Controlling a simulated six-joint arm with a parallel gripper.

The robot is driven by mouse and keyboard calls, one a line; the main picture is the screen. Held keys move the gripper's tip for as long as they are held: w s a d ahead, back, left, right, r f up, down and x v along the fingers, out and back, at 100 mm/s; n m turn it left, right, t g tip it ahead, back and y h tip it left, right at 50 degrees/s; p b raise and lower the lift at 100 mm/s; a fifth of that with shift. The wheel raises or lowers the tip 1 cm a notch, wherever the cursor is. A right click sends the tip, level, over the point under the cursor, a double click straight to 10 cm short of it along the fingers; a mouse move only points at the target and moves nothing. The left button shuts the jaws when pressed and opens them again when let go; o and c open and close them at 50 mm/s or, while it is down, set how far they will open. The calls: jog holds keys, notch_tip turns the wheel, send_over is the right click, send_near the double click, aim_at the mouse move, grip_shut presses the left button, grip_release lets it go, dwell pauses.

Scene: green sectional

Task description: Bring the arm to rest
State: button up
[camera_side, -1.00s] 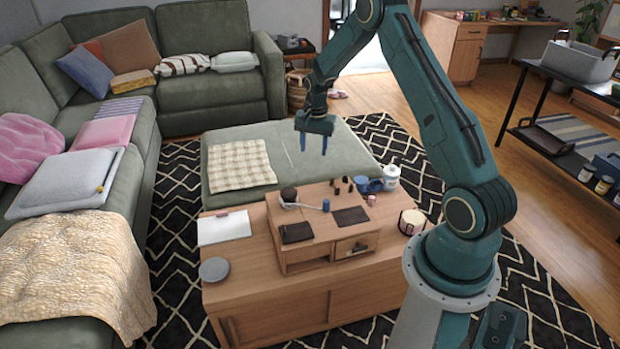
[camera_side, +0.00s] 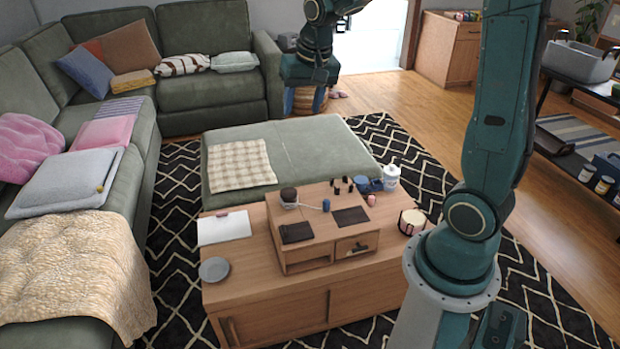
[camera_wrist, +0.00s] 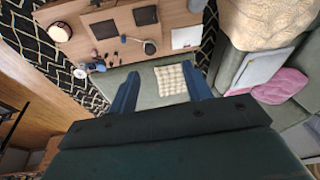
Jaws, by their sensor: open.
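My gripper (camera_side: 304,100) is raised high in the upper middle of the side view, in front of the far sofa and the doorway. Its two blue fingers point down and stand apart. In the wrist view my gripper (camera_wrist: 163,88) shows both fingers spread wide with nothing between them. The green ottoman (camera_side: 300,150) and the wooden cabinet (camera_side: 240,285) are well below it. My arm stands nearly upright at the right of the side view.
The small wooden drawer box (camera_side: 305,262) on the cabinet carries dark pads and small items. A white bottle (camera_side: 391,176) and a candle jar (camera_side: 411,222) stand to its right. A black shelf (camera_side: 565,130) is at right. The air around my gripper looks clear.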

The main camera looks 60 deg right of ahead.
jog(key=s+a+r+n+t, duration=0.1)
jog(key=s+a+n, duration=0.3)
jog(key=s, duration=0.6)
jog(key=s+a+r+n+t+y, duration=0.1)
jog(key=s+a+r+n, duration=0.3)
jog(key=s+a, duration=0.4)
jog(key=shift+s+t, duration=0.3)
jog(key=shift+s, duration=0.55)
